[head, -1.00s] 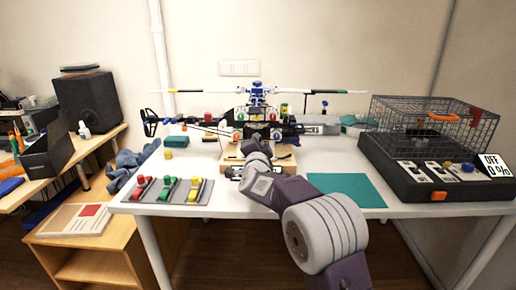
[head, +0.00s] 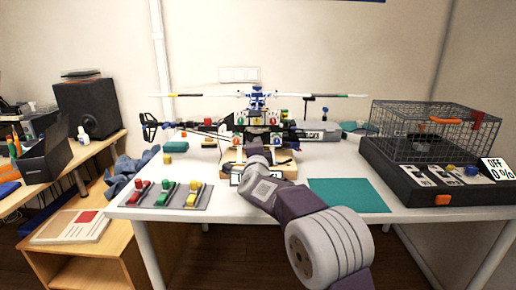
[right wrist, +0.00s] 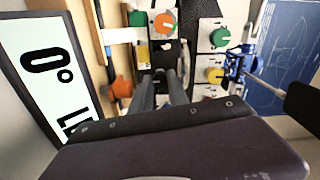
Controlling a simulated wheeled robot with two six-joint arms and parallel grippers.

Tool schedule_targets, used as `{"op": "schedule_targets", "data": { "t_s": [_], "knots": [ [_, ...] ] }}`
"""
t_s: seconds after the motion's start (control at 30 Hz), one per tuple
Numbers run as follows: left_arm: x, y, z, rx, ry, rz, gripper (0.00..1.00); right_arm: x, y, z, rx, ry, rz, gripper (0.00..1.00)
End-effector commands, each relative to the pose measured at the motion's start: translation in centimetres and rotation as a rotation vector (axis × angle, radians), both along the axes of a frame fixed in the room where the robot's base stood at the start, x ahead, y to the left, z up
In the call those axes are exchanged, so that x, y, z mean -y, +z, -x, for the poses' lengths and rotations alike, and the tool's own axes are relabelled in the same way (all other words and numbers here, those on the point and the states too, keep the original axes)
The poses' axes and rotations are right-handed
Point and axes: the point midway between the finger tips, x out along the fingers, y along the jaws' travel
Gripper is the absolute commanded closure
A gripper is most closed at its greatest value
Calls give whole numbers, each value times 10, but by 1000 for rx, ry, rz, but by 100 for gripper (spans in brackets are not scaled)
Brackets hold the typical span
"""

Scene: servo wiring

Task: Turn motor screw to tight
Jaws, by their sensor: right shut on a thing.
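The model helicopter (head: 258,103) stands on a wooden base at the back of the table, with colored knobs on white plates at its front. My right gripper (right wrist: 164,78) reaches in front of these knobs. Its fingers are close together, shut on what seems to be the motor screw, which they mostly hide. In the right wrist view an orange knob (right wrist: 165,23) is above the fingertips, with a green knob (right wrist: 220,37) and a yellow knob (right wrist: 214,75) to their right. An angle display (right wrist: 45,75) at left reads "0°" and cut-off letters. My left gripper is not in view.
A grey mat (head: 150,200) with red, green and yellow pieces lies front left. A teal mat (head: 348,195) lies bare to the right of my arm. A wire cage (head: 435,130) stands on a black box at right, with a sign (head: 497,168) reading "OFF 0 %".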

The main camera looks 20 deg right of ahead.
Motion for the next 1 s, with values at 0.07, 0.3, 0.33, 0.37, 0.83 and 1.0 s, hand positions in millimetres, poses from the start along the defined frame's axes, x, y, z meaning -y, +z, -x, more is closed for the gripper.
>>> {"op": "schedule_targets", "data": {
  "t_s": [0.07,0.3,0.33,0.37,0.83,1.0],
  "knots": [
    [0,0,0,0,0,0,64,0,-1,0,-3,0,-2,100],
    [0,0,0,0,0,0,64,0,-1,0,-3,0,-1,58],
    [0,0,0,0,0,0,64,0,-2,0,-3,0,0,58],
    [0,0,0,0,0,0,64,0,-2,0,-3,0,0,58],
    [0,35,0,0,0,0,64,0,5,0,-104,2,320,58],
    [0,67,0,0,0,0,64,0,7,0,-227,4,762,58]
  ]
}}
